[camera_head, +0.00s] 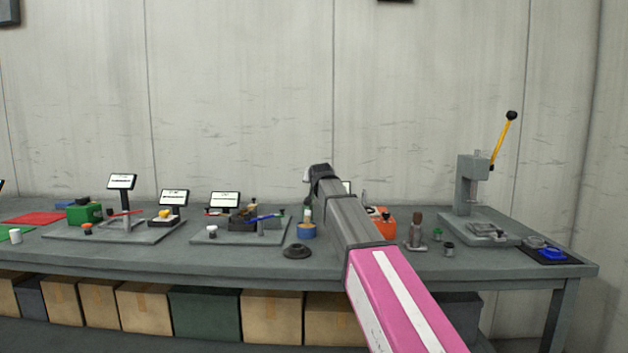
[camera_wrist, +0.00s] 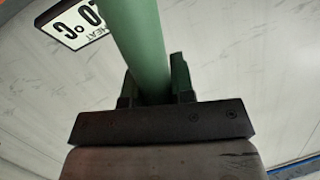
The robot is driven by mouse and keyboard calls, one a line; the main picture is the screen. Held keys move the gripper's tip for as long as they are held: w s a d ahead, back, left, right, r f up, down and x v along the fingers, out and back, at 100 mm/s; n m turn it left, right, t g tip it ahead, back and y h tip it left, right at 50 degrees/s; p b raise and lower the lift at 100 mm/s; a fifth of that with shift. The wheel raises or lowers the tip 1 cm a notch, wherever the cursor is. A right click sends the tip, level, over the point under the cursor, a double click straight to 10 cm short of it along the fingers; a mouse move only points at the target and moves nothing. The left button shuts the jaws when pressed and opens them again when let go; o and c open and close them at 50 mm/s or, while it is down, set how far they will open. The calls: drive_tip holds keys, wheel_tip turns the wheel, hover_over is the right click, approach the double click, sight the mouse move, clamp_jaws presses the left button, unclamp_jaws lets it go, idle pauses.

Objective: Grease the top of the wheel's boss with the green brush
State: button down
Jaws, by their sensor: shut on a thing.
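My gripper (camera_wrist: 154,85) is shut on a green round handle (camera_wrist: 138,40), seen close up in the wrist view; I take it for the green brush. The brush's bristle end is not visible there. In the head view my gripper (camera_head: 308,176) is at the end of my arm, over the middle of the bench. A small pale and greenish upright piece (camera_head: 307,212) shows below it, above a tan and blue pot (camera_head: 307,231); I cannot tell if it touches the pot. A dark round wheel-like part (camera_head: 297,251) with a raised centre lies on the bench, left of and nearer than the pot.
The grey bench (camera_head: 250,268) carries plates with small displays at left and a press (camera_head: 470,190) with a yellow lever at right. An orange block (camera_head: 382,222) and a brown-handled tool (camera_head: 416,232) stand right of my arm. A display (camera_wrist: 78,22) shows in the wrist view.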

drive_tip(key=shift+f, duration=0.35)
idle(0.7)
drive_tip(key=shift+r, duration=0.1)
wheel_tip(320, 180, up, 7)
idle(0.9)
idle(0.5)
